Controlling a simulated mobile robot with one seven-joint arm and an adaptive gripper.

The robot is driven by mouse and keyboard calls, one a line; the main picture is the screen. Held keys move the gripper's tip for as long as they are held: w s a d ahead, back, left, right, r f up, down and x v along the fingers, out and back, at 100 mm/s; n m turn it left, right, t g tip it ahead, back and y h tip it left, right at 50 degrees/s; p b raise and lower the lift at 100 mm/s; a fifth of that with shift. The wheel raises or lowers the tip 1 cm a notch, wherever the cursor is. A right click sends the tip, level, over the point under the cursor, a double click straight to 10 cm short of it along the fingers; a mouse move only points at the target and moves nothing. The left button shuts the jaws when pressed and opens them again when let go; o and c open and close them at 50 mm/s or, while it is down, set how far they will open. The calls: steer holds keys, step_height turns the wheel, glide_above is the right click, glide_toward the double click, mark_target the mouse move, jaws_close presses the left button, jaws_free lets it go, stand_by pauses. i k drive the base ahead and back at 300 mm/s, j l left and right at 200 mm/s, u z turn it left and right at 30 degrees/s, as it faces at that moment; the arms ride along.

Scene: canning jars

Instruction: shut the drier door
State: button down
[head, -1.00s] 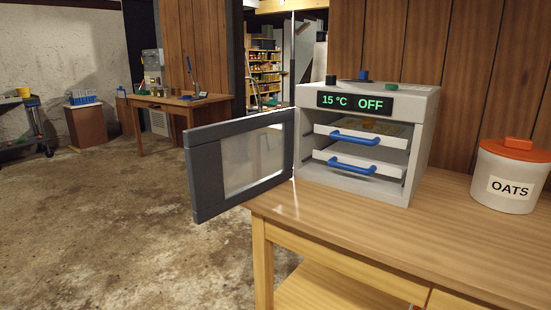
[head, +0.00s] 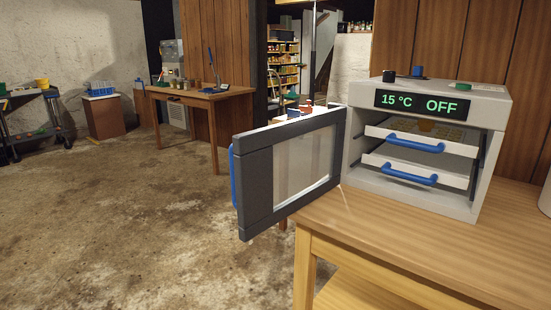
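The drier (head: 448,105) is a light grey box on the wooden table at the right. Its display reads 15 °C and OFF. Its door (head: 258,180), a dark grey frame around a clear window, stands wide open, swung out to the left past the table's edge. A blue handle (head: 234,178) shows at the door's far-left edge, partly hidden behind the frame. Two trays with blue handles, an upper tray (head: 430,136) and a lower tray (head: 415,173), sit inside the drier. The upper one holds some yellowish pieces. My gripper is not in view.
The wooden table (head: 400,238) carries the drier and its front is clear. The concrete floor (head: 120,225) left of the door is open. A second wooden table (head: 205,97) and a shelf (head: 283,65) stand further back. A pale container edge (head: 545,195) shows at the far right.

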mark_target(250, 153)
steer(key=i+j, duration=0.3)
steer(key=j, duration=0.15)
steer(key=i+j, duration=0.3)
steer(key=j, duration=0.15)
steer(key=i+j, duration=0.55)
steer(key=j, duration=0.3)
steer(key=i+j, duration=0.3)
steer(key=j, duration=0.15)
steer(key=z, duration=0.45)
steer(key=j+z, duration=0.1)
steer(key=z, duration=0.3)
steer(key=j+z, duration=0.1)
steer(key=z, duration=0.35)
steer(key=i+j+z, duration=0.1)
steer(key=z, duration=0.3)
steer(key=k+j+z, duration=0.1)
steer(key=k+j, duration=0.25)
steer(key=j, duration=0.2)
steer(key=k+j, duration=0.35)
steer(key=j, duration=0.15)
steer(key=j+z, duration=0.05)
